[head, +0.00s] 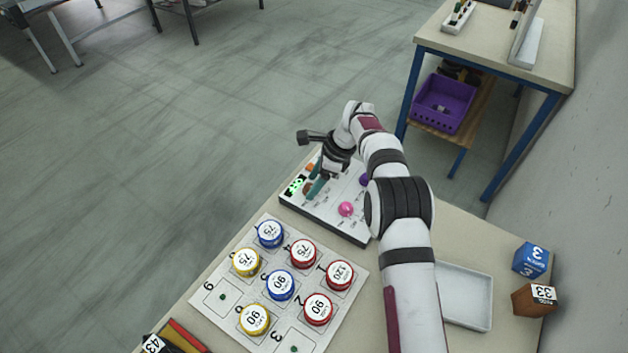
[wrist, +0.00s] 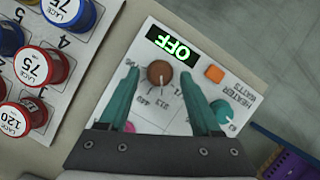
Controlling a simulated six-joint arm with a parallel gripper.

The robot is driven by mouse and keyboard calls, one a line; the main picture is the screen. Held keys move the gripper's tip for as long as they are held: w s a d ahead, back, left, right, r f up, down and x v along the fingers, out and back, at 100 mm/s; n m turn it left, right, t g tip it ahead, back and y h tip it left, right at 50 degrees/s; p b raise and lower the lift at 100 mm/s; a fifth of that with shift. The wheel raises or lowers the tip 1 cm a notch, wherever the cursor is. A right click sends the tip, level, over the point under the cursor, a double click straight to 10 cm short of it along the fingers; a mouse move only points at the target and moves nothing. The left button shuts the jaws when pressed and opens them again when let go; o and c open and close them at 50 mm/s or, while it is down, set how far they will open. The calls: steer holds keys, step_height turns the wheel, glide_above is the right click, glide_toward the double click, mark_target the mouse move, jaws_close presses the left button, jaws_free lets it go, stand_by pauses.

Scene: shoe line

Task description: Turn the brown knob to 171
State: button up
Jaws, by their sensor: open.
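The brown knob (wrist: 159,73) sits on a white control panel (wrist: 150,40). In the wrist view it lies between my two teal fingertips, with a gap to each side. My gripper (wrist: 160,76) is open around or above the knob; I cannot tell how far down the fingers reach. In the head view my gripper (head: 315,188) is over the left part of the panel and mostly hides the knob. Printed numbers near the knob are partly covered by the fingers. I cannot tell where the knob points.
An orange button (wrist: 214,74) and a teal knob (wrist: 222,112) are close to my fingers. Pink (head: 345,209) and purple (head: 364,180) knobs are on the same panel. A numbered board (head: 235,308) with several lidded tins stands nearby. A white tray (head: 489,300) lies to the right.

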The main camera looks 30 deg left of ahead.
jaws_close()
steer(key=shift+w+a+n+g, duration=0.15)
steer(key=shift+n+g, duration=0.25)
steer(key=shift+n, duration=0.6)
steer(key=shift+n+h, duration=0.3)
steer(key=shift+n, duration=0.1)
jaws_free()
